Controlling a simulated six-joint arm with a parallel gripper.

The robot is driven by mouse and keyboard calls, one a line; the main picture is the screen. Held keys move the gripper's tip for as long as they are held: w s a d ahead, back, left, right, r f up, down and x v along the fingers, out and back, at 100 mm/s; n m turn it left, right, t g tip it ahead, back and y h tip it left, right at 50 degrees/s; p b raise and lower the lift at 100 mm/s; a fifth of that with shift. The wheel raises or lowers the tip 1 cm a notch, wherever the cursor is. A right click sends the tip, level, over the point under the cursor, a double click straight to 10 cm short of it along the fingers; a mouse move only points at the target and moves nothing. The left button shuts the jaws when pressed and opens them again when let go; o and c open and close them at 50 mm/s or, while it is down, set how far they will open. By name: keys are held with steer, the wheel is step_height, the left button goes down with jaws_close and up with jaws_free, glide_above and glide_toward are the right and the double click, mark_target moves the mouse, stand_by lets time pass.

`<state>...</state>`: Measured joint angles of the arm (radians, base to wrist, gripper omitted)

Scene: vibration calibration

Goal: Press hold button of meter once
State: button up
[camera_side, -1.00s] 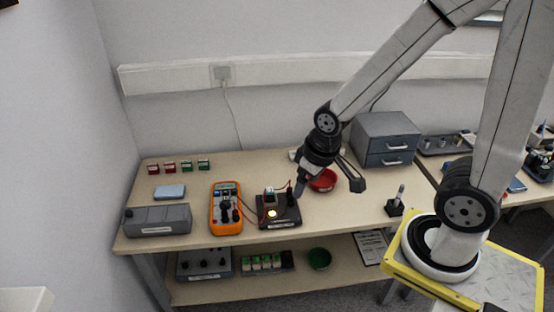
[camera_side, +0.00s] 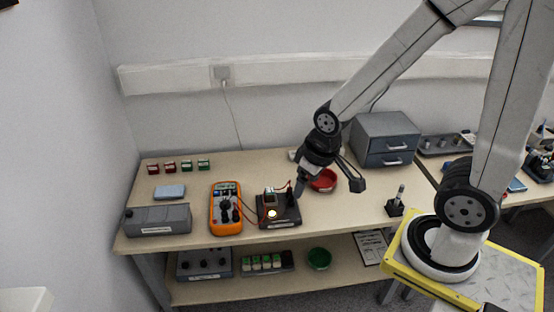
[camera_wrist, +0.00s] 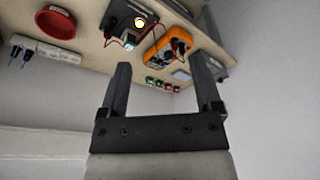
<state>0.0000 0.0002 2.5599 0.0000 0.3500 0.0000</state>
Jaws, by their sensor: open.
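The orange meter (camera_side: 226,209) lies on the bench, left of a dark device with a lit yellow lamp. Its hold button is too small to make out. The meter also shows in the wrist view (camera_wrist: 168,46), beyond and between my two fingers. My gripper (camera_side: 300,188) is above the right side of the dark device, to the right of the meter and apart from it. In the wrist view my gripper (camera_wrist: 160,75) has its fingers spread wide, with nothing between them.
The dark device (camera_side: 279,210) is wired to the meter. A red bowl (camera_side: 323,181) is behind my gripper. A grey case (camera_side: 158,220) and a blue box (camera_side: 169,191) are left of the meter. Several small red and green blocks (camera_side: 186,166) line the back. Grey drawers (camera_side: 386,139) stand at right.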

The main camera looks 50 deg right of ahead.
stand_by(0.7)
jaws_close()
stand_by(1.6)
